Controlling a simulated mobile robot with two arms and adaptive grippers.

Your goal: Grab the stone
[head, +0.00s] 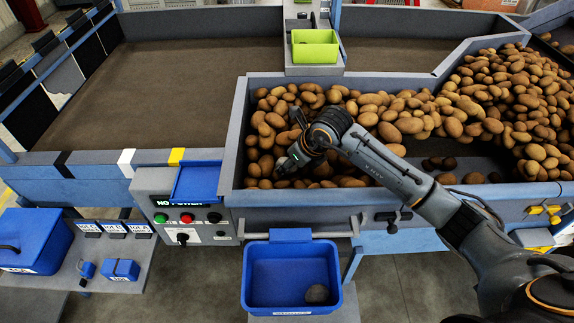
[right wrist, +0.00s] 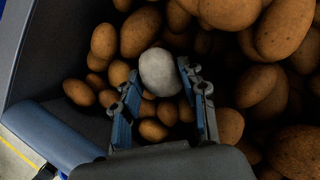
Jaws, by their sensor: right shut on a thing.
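A pale grey, rounded stone (right wrist: 160,72) lies among brown potatoes in the right wrist view, between the fingertips of my right gripper (right wrist: 159,76). The fingers are closed on its two sides. In the head view my right gripper (head: 284,166) reaches down into the left part of the potato trough (head: 236,140), and I cannot make out the stone there. Another grey stone (head: 317,293) lies in the blue bin (head: 262,303) below the trough. My left gripper is not in view.
Potatoes (head: 410,125) fill much of the trough around the gripper. The trough's front wall (head: 300,198) stands between it and the blue bin. A control box (head: 186,215) with buttons is at left. A green tray (head: 315,46) sits behind. The brown belt (head: 190,85) at left is empty.

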